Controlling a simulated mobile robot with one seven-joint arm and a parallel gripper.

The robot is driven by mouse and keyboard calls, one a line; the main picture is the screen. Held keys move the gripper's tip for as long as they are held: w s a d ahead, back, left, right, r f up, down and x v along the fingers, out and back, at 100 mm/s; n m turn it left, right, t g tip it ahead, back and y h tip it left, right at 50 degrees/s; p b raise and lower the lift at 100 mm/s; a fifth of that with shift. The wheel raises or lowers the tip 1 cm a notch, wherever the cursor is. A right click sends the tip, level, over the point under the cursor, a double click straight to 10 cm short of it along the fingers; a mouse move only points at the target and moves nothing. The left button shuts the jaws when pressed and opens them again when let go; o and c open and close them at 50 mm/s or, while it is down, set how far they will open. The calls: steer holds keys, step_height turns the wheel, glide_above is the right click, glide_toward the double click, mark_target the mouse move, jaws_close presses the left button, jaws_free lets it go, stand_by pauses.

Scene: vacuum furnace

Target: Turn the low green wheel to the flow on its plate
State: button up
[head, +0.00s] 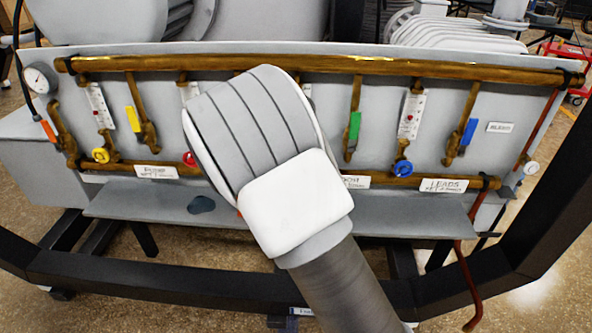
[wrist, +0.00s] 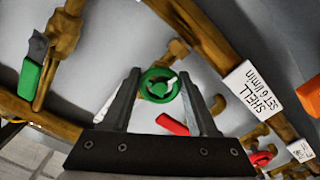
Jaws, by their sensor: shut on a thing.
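The low green wheel (wrist: 160,86) shows in the wrist view between the two fingers of my gripper (wrist: 159,78). My gripper is shut on it, with one finger on each side of its rim. The white plate (wrist: 255,88) to its right reads SHELL, SET 6 l/min. In the head view my arm covers the green wheel and my gripper. The flow gauge belonging to the green wheel cannot be read in either view.
A green lever (head: 354,126) hangs right of my arm. A blue wheel (head: 403,168) and a yellow wheel (head: 100,155) sit low on the panel. Brass pipes (head: 330,66) run along it, and a grey ledge (head: 140,205) lies below. A red lever (wrist: 172,124) is close to my fingers.

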steer(key=shift+m, duration=0.4)
steer(key=o, duration=1.1)
steer(key=s+p, duration=0.9)
steer(key=s, duration=0.8)
steer(key=shift+s+a, duration=0.25)
steer(key=shift+a, duration=0.05)
